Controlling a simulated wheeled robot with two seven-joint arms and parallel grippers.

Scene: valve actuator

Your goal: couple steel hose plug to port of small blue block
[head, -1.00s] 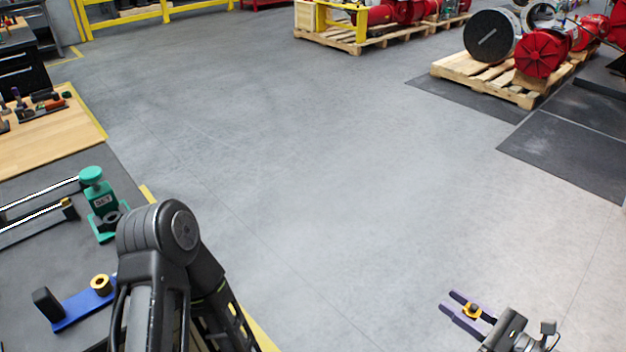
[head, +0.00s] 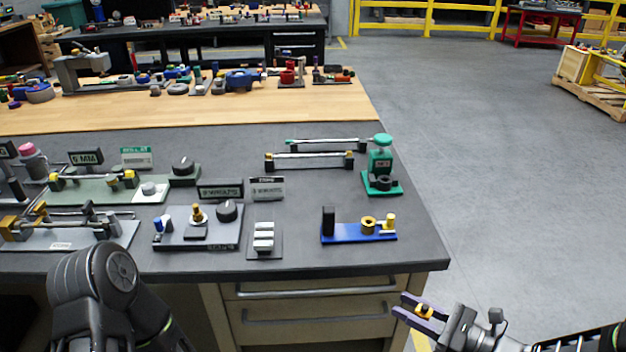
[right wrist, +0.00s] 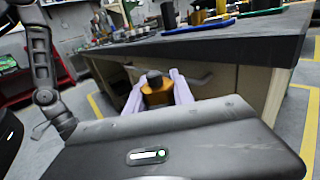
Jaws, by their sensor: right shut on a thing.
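My right gripper (head: 421,312), with pale purple fingers, is shut on a small brass-yellow piece with a dark top. It is off the bench's front right corner, below the top's level. The held piece (right wrist: 156,90) also shows between the fingers in the right wrist view; I cannot tell whether it is the steel hose plug. A small blue block (head: 158,225) stands on a grey fixture plate; its port is too small to make out. A blue base (head: 347,234) with a black upright, a brass ring and a yellow post lies nearer the right edge. My left gripper is out of view.
The dark bench top (head: 300,215) carries several fixtures, with bare room around the blue base. A green device (head: 380,165) stands by the right edge. Drawers (head: 310,290) lie below the front edge.

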